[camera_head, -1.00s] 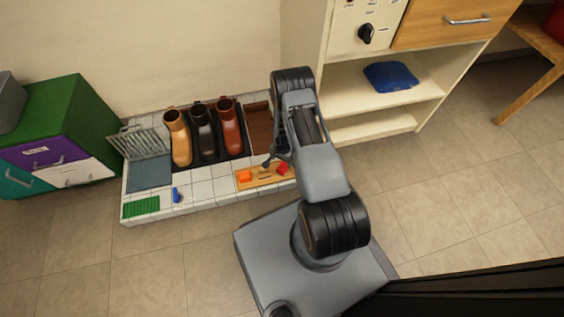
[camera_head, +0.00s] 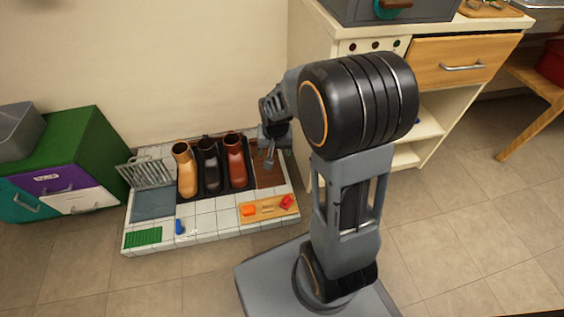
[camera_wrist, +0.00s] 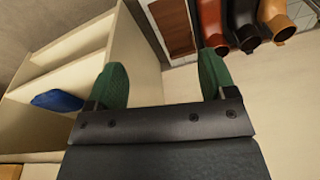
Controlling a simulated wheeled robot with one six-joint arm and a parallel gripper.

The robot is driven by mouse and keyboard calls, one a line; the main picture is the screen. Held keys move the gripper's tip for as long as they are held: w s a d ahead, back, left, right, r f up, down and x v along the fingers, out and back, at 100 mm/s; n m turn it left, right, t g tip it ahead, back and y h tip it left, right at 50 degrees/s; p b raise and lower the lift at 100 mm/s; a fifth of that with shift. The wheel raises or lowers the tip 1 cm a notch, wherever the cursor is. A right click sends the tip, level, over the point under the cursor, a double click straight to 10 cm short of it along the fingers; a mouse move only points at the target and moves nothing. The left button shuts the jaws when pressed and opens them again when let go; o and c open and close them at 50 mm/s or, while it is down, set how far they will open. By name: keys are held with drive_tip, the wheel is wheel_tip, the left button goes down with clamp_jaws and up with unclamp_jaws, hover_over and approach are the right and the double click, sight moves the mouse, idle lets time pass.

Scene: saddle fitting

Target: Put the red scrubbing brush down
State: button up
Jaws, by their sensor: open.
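A small red block-like item (camera_head: 287,201), likely the red scrubbing brush, lies at the right end of a wooden board (camera_head: 276,210) on the tiled platform. It is too small to make out bristles. My gripper (camera_head: 268,160) is raised above the brown tray at the platform's back right, behind and apart from the red item. In the wrist view, my gripper (camera_wrist: 165,85) shows two green fingers spread wide with nothing between them. The red item is not seen in the wrist view.
An orange block (camera_head: 248,210) shares the board. Orange, black and brown boots (camera_head: 236,165) stand left of my gripper. A blue item (camera_head: 179,227), green mat (camera_head: 143,237) and wire rack (camera_head: 146,172) are further left. A cream cabinet (camera_head: 431,118) stands close on the right.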

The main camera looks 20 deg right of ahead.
drive_tip(key=s+a+r+n+t, duration=0.1)
drive_tip(key=s+a+r+n, duration=0.2)
drive_tip(key=s+r, duration=0.7)
drive_tip(key=s+n, duration=0.1)
drive_tip(key=s, duration=0.1)
drive_tip(key=shift+s+a, duration=0.15)
drive_tip(key=shift+s, duration=0.25)
